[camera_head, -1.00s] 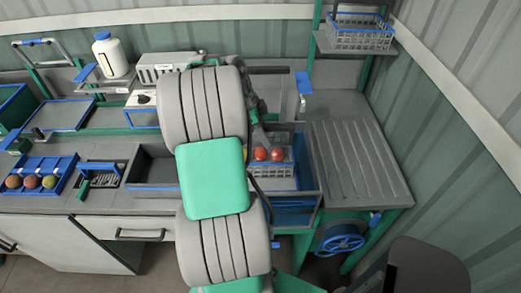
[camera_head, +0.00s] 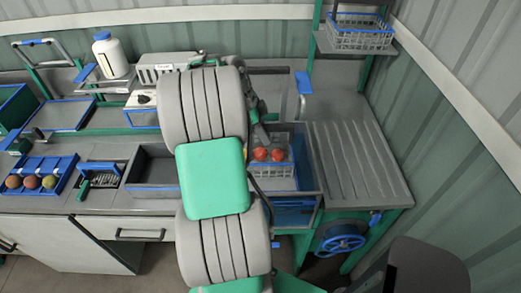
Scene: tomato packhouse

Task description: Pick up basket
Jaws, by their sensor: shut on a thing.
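A light grey wire basket (camera_head: 270,172) with red tomatoes (camera_head: 268,154) in it is at the blue-lined sink or tank (camera_head: 293,211), right of my arm. My gripper (camera_head: 262,138) reaches down at the basket's back side and is shut on the basket. My arm hides the basket's left part, and the fingertips are small and hard to make out. I cannot tell how far the basket is above the tank bottom.
A second wire basket (camera_head: 360,38) with a blue rim sits on the upper right shelf. A ribbed grey draining board (camera_head: 353,160) lies clear to the right. A blue lever (camera_head: 303,82) stands behind the tank. A tray of produce (camera_head: 38,175) is far left.

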